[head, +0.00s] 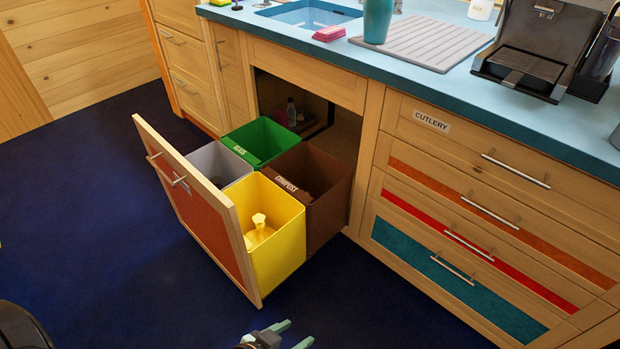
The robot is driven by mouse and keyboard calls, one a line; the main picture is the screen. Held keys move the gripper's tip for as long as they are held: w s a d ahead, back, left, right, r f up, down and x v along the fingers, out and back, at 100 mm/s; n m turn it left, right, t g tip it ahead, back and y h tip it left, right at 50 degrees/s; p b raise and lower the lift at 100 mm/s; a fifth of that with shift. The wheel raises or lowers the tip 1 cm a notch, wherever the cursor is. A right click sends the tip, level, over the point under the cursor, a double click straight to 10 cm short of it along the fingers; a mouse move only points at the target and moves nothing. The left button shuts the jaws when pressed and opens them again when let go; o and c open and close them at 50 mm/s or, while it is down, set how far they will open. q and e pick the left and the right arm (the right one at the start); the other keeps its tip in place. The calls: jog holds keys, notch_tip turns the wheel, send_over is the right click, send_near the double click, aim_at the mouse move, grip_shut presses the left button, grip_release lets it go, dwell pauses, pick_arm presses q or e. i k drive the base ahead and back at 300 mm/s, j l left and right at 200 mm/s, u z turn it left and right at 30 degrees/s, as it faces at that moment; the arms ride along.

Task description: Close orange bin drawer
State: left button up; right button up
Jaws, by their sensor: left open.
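The bin drawer stands pulled far out from the cabinet under the sink. Its front panel (203,218) is orange in a light wooden frame, with metal handle bars near the top. Behind the panel the drawer carries a grey bin (214,160), a green bin (259,138) labelled glass, a brown bin (325,205) labelled compost and a yellow bin (280,262). A yellow bottle-like object (258,228) is inside the yellow bin. My left gripper (296,332) is low at the bottom edge, in front of the drawer, open, empty and apart from it. My right gripper is out of view.
Right of the opening are closed drawers, the top one labelled cutlery (431,121). The blue worktop (420,88) carries a coffee machine (535,50), a drying mat (424,38) and a teal cup (378,20). The dark blue floor (90,215) around the drawer is clear.

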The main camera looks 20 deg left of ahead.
aim_at(264, 167)
jog(key=u, duration=1.5)
